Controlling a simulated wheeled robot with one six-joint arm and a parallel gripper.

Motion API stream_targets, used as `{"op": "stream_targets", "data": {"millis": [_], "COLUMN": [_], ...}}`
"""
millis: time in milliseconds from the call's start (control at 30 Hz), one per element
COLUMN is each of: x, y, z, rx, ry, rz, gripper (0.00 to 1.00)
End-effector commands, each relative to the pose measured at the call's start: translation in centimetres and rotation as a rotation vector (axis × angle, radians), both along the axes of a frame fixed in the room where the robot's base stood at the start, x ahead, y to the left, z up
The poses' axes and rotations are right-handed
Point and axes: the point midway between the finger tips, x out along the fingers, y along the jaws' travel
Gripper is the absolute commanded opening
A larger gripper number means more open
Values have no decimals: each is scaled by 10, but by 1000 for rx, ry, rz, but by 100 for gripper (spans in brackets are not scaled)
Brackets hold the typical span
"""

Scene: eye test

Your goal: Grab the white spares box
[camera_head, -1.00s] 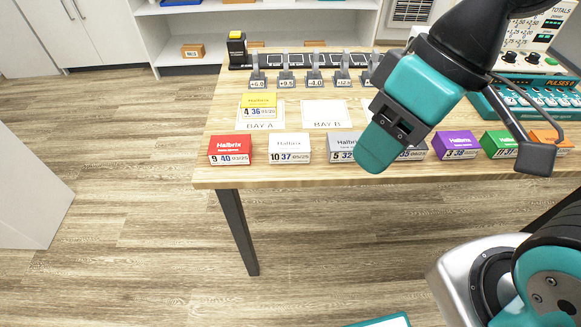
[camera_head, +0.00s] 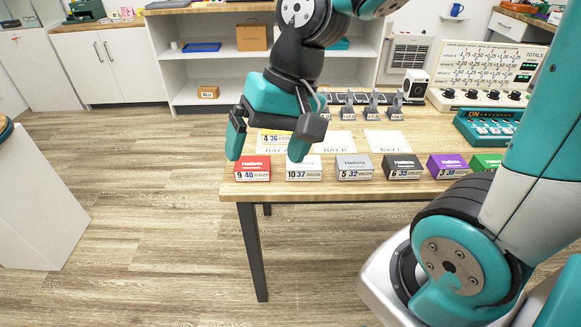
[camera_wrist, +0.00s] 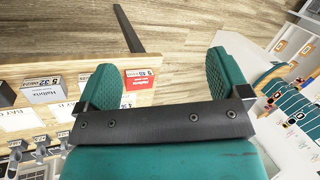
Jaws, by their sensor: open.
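The white spares box (camera_head: 303,173), marked "10 37", stands in the front row on the wooden table, between a red box (camera_head: 252,174) and a grey box (camera_head: 354,174). My gripper (camera_head: 268,146) is open and empty above the table's front left part. Its right finger overlaps the top left of the white box in the head view; the gap between the fingers is over the red box. In the wrist view, my gripper (camera_wrist: 165,80) has the red box (camera_wrist: 139,78) between its fingers, apparently beyond them. The white box is largely hidden there behind the left finger.
Black (camera_head: 403,173), purple (camera_head: 447,166) and green (camera_head: 487,161) boxes continue the row to the right. Display stands (camera_head: 372,107) are farther back. Floor left of the table is clear.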

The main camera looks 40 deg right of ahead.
Motion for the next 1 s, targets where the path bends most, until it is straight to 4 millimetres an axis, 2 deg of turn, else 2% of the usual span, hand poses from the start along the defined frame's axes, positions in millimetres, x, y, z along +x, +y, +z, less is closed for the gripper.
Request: {"op": "stream_targets", "data": {"millis": [33,100,200,300,400,467,533,633,1000], "x": [25,53,83,99,104,105,106,108,125], "y": [-25,-60,-114,-165,-203,-218,-229,-231,-204], "z": [1,-5,-19,-34,-47,-52,-58,-70,-145], "rx": [14,44,97,153,202,224,240,250,247], "ry": [72,169,299,410,493,526,553,570,573], "rz": [-229,-560,-1004,-1371,-1638,-1745,-1825,-1869,-1865], "gripper": [94,94,94,94,94,94,94,94,94]}}
